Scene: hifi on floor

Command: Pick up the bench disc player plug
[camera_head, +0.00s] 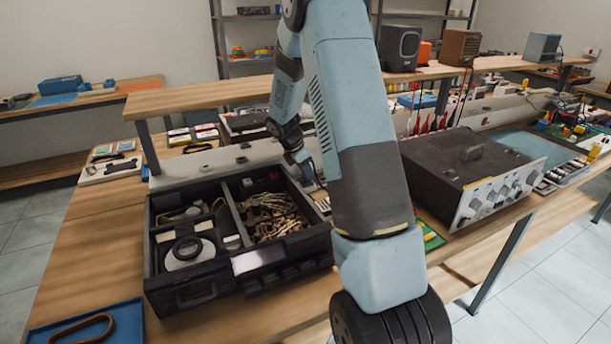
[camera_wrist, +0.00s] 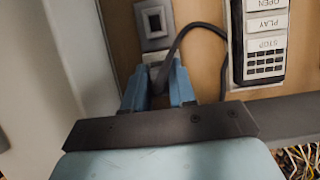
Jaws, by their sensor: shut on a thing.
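In the wrist view my gripper (camera_wrist: 160,82) has its two blue fingers close together around the end of a dark cable (camera_wrist: 188,32). The plug itself is mostly hidden between the fingers. The cable arches up and to the right from the fingertips, then down beside the disc player's label panel (camera_wrist: 264,45), marked OPEN, PLAY and STOP. In the head view the gripper reaches down behind the black toolbox, partly hidden by my arm.
A dark instrument box with knobs (camera_head: 470,170) stands to the right. A blue tray (camera_head: 40,335) lies at the front left.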

